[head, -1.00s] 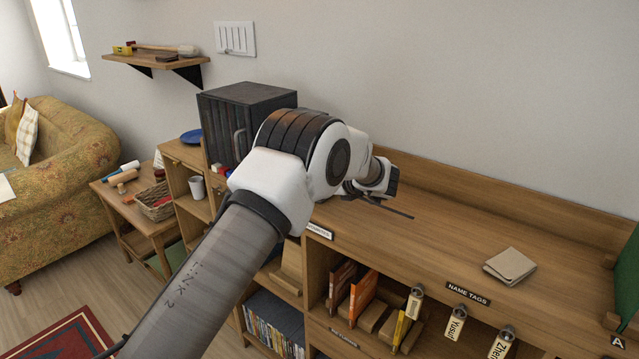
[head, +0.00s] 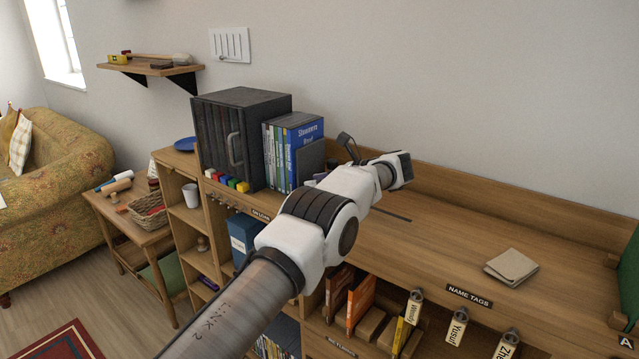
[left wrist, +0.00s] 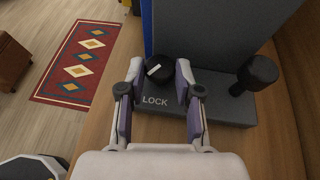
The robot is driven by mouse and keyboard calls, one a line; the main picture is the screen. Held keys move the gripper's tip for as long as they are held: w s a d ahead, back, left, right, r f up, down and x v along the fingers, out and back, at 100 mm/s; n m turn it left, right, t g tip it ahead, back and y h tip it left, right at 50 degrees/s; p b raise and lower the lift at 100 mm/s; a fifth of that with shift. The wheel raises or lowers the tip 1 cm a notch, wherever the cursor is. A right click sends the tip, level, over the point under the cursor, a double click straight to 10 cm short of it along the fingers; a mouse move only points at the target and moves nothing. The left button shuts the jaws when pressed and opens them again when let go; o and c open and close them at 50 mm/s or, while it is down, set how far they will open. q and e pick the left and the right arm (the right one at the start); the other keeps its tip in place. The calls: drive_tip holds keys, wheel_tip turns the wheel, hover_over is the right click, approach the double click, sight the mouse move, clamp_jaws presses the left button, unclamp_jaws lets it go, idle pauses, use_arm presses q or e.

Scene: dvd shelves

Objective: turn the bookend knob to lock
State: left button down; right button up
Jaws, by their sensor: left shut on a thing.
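The grey bookend (head: 311,160) stands on the shelf top against the right end of the row of books (head: 290,150). In the left wrist view its upright plate (left wrist: 215,40) rises behind a base with the word LOCK (left wrist: 155,100). The black knob (left wrist: 160,75) with a white line sits just behind that word; the line lies slanted, its lower end to the left. My left gripper (left wrist: 160,66) has its two fingers on either side of the knob, shut on it. In the head view my own arm hides most of the gripper. My right gripper is not in view.
A second black knob-like part (left wrist: 258,73) stands at the base's right. A dark case (head: 220,140) and small coloured blocks (head: 227,181) are left of the books. The shelf top to the right is clear except for a folded brown item (head: 511,267).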

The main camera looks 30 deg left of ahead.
use_arm(q)
drive_tip(key=shift+a+f, duration=0.1)
drive_tip(key=shift+f, duration=0.1)
drive_tip(key=c, duration=0.8)
unclamp_jaws()
drive_tip(key=shift+s+a, duration=0.1)
drive_tip(key=shift+a, duration=0.2)
drive_tip(key=v, duration=0.6)
drive_tip(key=shift+d, duration=0.15)
drive_tip(key=shift+d+r, duration=0.25)
drive_tip(key=shift+d, duration=0.25)
drive_tip(key=shift+o, duration=0.2)
